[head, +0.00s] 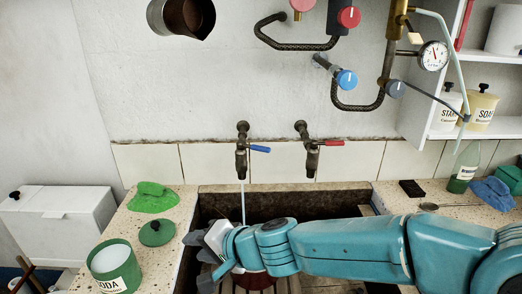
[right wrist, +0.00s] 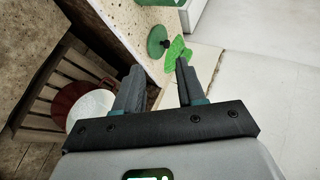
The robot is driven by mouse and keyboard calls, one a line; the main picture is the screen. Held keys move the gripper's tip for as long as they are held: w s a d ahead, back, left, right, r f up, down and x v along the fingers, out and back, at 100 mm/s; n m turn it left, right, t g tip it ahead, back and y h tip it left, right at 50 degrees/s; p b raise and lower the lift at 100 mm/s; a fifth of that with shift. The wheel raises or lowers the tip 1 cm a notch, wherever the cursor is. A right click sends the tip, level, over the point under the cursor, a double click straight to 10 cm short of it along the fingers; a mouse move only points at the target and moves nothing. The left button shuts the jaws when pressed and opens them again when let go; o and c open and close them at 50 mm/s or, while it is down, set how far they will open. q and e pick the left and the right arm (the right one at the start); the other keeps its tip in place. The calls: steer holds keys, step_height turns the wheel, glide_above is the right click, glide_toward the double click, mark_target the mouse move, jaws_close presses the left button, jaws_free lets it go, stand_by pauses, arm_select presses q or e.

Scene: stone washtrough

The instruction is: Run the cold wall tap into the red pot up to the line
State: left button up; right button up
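The cold wall tap (head: 242,150) has a blue lever turned out to the right, and a thin stream of water (head: 243,205) falls from it into the stone trough. The red pot (head: 254,282) stands low in the trough, mostly hidden by my right arm. In the right wrist view the red pot (right wrist: 66,105) shows at the left, with a pale round area inside. I cannot make out the line. My right gripper (head: 203,243) is above the trough's left part; in its wrist view its fingers (right wrist: 160,68) are apart with nothing between them. My left gripper is out of view.
A red-levered tap (head: 309,150) is to the right. The left counter holds a green cloth (head: 152,197), a green lid (head: 157,232) and a SODA tin (head: 112,268). A dark block (head: 411,188), green bottle (head: 463,172) and blue cloth (head: 492,192) are on the right.

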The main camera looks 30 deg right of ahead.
mark_target(267, 151)
steer(key=w+d+r+m+t+y, duration=0.15)
steer(key=d+r+t+y, duration=0.35)
steer(key=d+r, duration=0.85)
steer(key=d+f+m+t+h+p, duration=0.1)
steer(key=d+f+m+h, duration=0.15)
steer(key=d, duration=0.45)
steer(key=d+f+m+t+h, duration=0.1)
steer(key=d+f+h, duration=0.15)
steer(key=d, duration=0.35)
steer(key=shift+h, duration=0.5)
steer(key=p+x, duration=0.1)
steer(key=x, duration=0.4)
steer(key=p+x, duration=0.1)
steer(key=x, duration=0.4)
steer(key=r+p+x, duration=0.1)
steer(key=p+x, duration=0.1)
steer(key=x, duration=0.3)
steer(key=shift+w+r, duration=0.1)
jaws_close()
